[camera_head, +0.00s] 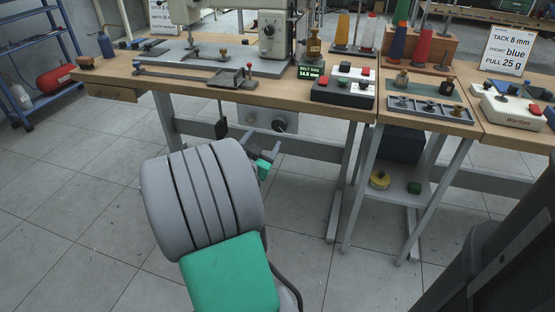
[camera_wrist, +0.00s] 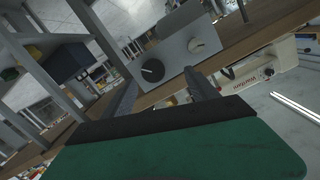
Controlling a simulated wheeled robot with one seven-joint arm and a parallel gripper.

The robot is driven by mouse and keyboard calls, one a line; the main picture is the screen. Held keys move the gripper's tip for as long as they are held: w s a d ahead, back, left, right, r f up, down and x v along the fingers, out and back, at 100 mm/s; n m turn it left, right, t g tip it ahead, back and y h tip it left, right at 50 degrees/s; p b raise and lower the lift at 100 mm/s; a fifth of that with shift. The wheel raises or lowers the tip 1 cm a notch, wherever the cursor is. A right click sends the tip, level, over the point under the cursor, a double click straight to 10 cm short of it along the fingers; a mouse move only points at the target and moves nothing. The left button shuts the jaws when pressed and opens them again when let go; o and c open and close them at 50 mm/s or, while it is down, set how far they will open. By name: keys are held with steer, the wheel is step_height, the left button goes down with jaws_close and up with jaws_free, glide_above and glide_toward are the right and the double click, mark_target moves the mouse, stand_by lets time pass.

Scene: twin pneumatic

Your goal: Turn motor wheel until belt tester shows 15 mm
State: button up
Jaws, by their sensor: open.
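The grey motor box (camera_head: 262,119) hangs under the sewing table, with a dark round wheel (camera_head: 278,126) on its front. The belt tester display (camera_head: 311,72) on the tabletop appears to read 14.5 mm, in small green digits. My gripper (camera_head: 270,146) is below and in front of the motor box. In the wrist view my gripper (camera_wrist: 162,80) is open, its two fingers apart and nothing between them; the wheel lies beyond the fingertips.
The table (camera_head: 150,80) carries a sewing machine (camera_head: 270,35) and a button box (camera_head: 343,88). A table leg (camera_head: 342,180) and a lower shelf (camera_head: 390,192) stand to the right. The tiled floor left of my arm is clear.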

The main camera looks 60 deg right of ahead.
mark_target(278, 128)
steer(key=shift+h, duration=0.5)
steer(key=d, duration=0.9)
steer(key=shift+s+f, duration=0.2)
steer(key=shift+f, duration=0.2)
steer(key=c, duration=1.4)
steer(key=shift+o, duration=0.2)
steer(key=shift+n, duration=1.4)
